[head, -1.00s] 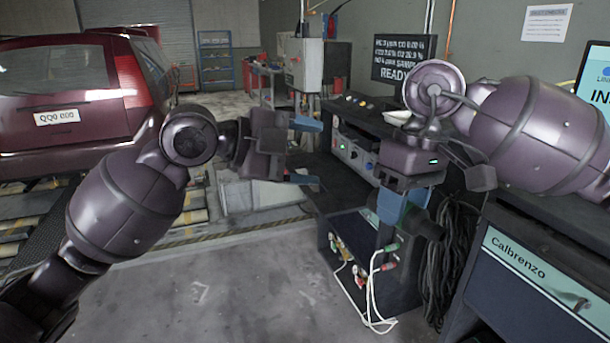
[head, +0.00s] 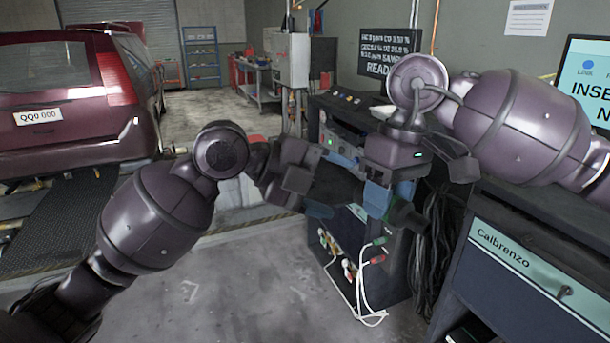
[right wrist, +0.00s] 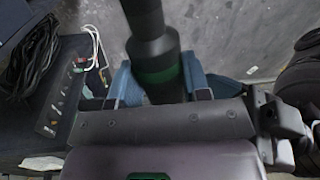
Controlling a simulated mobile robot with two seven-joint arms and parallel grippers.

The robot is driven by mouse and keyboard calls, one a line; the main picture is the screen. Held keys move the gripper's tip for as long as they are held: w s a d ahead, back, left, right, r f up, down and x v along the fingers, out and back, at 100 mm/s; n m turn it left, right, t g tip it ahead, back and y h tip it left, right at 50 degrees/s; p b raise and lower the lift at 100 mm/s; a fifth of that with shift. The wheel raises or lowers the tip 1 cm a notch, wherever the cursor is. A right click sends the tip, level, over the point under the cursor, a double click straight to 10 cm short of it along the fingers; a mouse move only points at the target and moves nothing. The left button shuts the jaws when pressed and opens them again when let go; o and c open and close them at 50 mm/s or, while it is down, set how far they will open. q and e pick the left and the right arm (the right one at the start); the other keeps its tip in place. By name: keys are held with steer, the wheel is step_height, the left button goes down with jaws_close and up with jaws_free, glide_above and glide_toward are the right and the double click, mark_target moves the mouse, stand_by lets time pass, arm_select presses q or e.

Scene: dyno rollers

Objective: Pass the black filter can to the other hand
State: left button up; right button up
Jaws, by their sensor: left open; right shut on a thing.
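The black filter can (right wrist: 152,48), with a green band and a narrower far end, is between the blue fingers of my right gripper (right wrist: 160,82) in the right wrist view. In the head view the can (head: 405,216) shows only as a small dark part below my right gripper (head: 391,198); the fingers hide the rest. My right gripper is shut on it, in the air in front of the bench. My left gripper (head: 332,184) is open, its blue fingers apart and pointing towards the right gripper from the left. I cannot tell whether they touch the can.
A dark equipment bench (head: 340,235) with plugs and white cables stands just behind the grippers. A coil of black cable (head: 432,240) hangs beside it. A blue Calbrenzo cabinet (head: 535,270) is at the right. A maroon car (head: 75,95) is at the left. The front floor (head: 230,290) is clear.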

mark_target(361, 195)
arm_select(q)
steer(key=shift+x, duration=2.85)
steer(key=shift+c, duration=0.3)
steer(key=c, duration=1)
arm_select(e)
steer(key=o, duration=1)
